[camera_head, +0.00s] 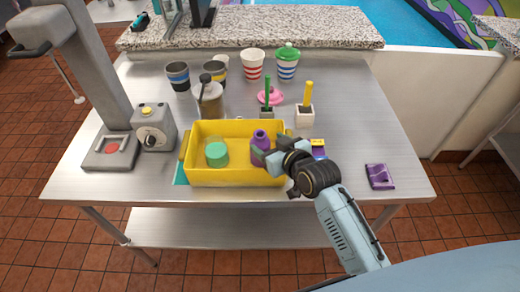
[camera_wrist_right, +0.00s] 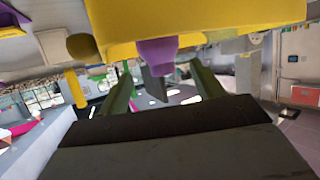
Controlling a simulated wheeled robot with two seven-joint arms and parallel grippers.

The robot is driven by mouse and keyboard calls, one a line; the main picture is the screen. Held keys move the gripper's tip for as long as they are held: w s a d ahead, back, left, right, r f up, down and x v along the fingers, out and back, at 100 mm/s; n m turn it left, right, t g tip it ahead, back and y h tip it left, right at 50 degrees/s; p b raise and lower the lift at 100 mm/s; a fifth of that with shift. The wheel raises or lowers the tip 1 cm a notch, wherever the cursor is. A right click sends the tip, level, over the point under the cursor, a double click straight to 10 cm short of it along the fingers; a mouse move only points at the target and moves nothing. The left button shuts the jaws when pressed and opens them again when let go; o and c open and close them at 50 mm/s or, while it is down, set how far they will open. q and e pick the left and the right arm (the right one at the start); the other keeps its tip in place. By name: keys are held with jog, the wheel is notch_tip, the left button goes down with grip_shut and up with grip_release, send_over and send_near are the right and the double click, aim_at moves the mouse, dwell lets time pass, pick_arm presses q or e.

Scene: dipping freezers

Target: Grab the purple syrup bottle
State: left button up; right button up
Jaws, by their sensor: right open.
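The purple syrup bottle (camera_head: 259,141) stands in the right part of the yellow bin (camera_head: 232,179). My right gripper (camera_head: 274,150) reaches over the bin's right end, close beside the bottle, and partly covers its right side. In the right wrist view the purple bottle (camera_wrist_right: 157,54) shows ahead, across the space between the fingers of my open right gripper (camera_wrist_right: 162,88). The yellow bin (camera_wrist_right: 205,18) fills the top of that view. I cannot tell whether the fingers touch the bottle. My left gripper is out of view.
A green-lidded container (camera_head: 216,154) sits in the bin's left part. Behind the bin stand a metal dispenser (camera_head: 210,100) and a white holder (camera_head: 305,115). Several cups line the back. A purple packet (camera_head: 380,176) lies right; the steel table (camera_head: 375,125) is clear at far right.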

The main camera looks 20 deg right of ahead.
aim_at(263, 139)
jog(key=shift+x, duration=2.7)
jog(key=shift+a+r, duration=0.1)
jog(key=shift+r, duration=0.1)
jog(key=shift+c, duration=0.5)
